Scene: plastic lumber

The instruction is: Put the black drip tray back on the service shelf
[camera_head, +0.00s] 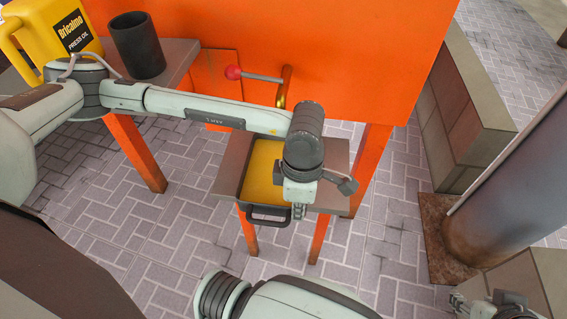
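The black drip tray (245,186) has a yellow interior, probably liquid, and a black handle (268,222) at its near side. It is over a low grey shelf (228,178) with orange legs; contact cannot be judged. My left gripper (298,211) points down at the tray's near right corner, beside the handle. My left wrist hides the tray's right part, and whether the fingers hold the rim is unclear. A higher grey shelf (180,58) is at the upper left. My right gripper (480,303) is at the bottom right, partly cut off, away from the tray.
A yellow oil jug (50,35) and a dark cup (137,45) stand on the higher shelf. An orange machine body (340,50) with a red-knobbed lever (255,76) rises behind the tray. A grey column (515,190) and low blocks (460,110) stand right. Paved floor lies between.

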